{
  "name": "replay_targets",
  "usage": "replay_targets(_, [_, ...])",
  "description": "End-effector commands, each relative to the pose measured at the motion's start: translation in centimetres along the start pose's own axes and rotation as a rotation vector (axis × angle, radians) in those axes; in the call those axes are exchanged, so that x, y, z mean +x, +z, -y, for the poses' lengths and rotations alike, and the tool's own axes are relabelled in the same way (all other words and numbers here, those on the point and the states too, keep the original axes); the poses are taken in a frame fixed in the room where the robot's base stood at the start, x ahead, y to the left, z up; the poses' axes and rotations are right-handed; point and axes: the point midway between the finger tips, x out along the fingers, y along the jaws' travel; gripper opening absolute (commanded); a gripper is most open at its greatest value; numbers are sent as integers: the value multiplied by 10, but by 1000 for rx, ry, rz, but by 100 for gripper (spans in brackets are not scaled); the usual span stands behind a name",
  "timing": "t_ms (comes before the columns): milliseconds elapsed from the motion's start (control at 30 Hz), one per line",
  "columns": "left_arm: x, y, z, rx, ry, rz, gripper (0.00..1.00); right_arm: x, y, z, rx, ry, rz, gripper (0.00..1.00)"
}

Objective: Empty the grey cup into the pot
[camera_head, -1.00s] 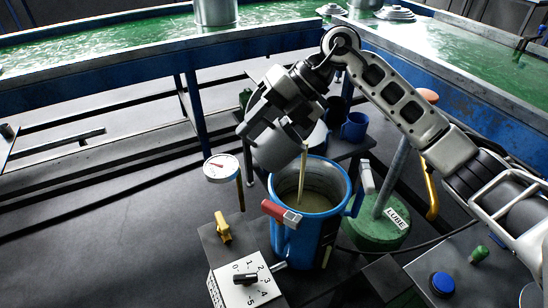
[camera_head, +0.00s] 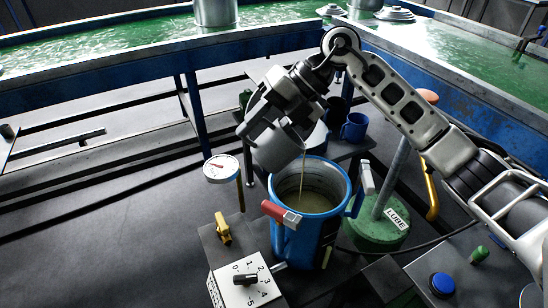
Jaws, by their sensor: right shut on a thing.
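The grey cup (camera_head: 277,149) is tilted steeply over the blue pot (camera_head: 284,236), its mouth toward the lower right. A thin yellowish stream (camera_head: 302,178) runs from its lip into the pot. Murky olive liquid (camera_head: 311,203) shows inside the pot. My right gripper (camera_head: 262,126) is shut on the cup, above and left of the pot's rim, and the cup is apart from the rim. My left gripper is not in view.
A red-handled part (camera_head: 281,212) sits at the pot's front rim. A dial gauge (camera_head: 222,168) stands left of it, and a numbered knob box (camera_head: 244,285) is in front. A green LUBE drum (camera_head: 376,232) stands right. A blue mug (camera_head: 354,127) is behind.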

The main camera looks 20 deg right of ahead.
Motion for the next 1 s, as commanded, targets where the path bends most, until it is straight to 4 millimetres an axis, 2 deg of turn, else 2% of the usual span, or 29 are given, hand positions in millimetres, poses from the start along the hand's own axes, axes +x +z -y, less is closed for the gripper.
replay_targets(1000, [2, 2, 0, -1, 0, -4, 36, -7, 0, -2, -1, 71, 1, 5])
